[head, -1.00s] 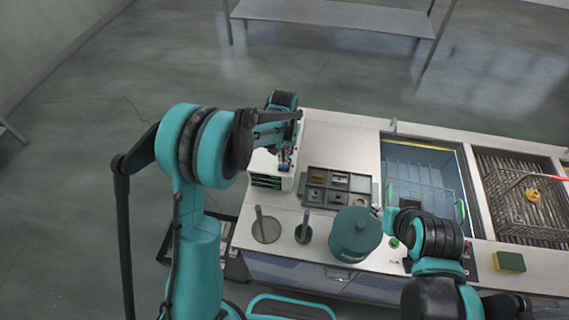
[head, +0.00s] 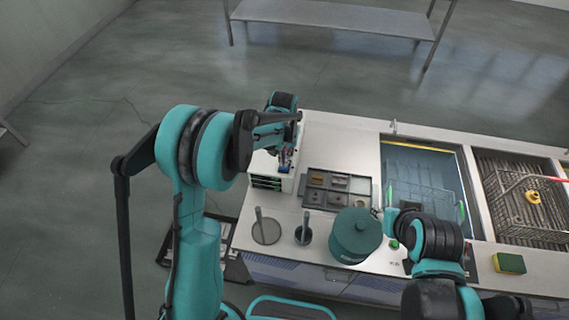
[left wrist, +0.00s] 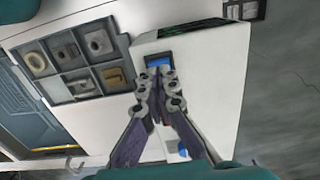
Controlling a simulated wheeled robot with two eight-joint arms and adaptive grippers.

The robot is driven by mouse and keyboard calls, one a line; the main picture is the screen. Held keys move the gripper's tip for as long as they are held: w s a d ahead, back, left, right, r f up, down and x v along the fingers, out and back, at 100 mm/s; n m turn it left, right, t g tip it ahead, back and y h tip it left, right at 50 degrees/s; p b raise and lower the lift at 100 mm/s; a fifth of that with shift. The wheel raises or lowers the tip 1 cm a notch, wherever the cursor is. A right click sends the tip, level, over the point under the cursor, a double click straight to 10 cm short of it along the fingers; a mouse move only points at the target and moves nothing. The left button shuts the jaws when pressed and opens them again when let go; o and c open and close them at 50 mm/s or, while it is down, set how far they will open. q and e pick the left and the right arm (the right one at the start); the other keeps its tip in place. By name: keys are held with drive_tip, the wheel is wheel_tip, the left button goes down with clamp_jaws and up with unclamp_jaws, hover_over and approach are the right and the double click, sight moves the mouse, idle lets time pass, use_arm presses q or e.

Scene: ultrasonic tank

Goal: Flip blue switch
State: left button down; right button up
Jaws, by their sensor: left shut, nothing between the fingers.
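A white box (head: 258,163) stands at the left end of the bench, with a small blue switch (head: 283,169) on it. In the left wrist view the blue switch (left wrist: 159,60) sits in a dark recess near the box's upper edge. My left gripper (left wrist: 162,76) is shut and empty, its fingertips right at the lower edge of the switch; I cannot tell whether they touch. In the head view my left gripper (head: 285,155) is partly hidden by its own arm, above the box. My right arm shows at the lower right, but its fingers cannot be made out.
A grey compartment tray (head: 310,205) with small parts is right of the box. A teal lidded pot (head: 355,235) and two upright-handled pieces stand in front. The tank (head: 410,160) with a basket is farther right. A sponge (head: 509,263) lies near the front edge.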

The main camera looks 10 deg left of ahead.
use_arm(q)
drive_tip(key=shift+f+b, duration=0.9)
drive_tip(key=shift+f, duration=0.15)
idle(0.6)
drive_tip(key=shift+r+p, duration=0.55)
drive_tip(key=shift+r, duration=0.3)
drive_tip(key=shift+r+p, duration=1.5)
drive_tip(key=shift+r, duration=1.2)
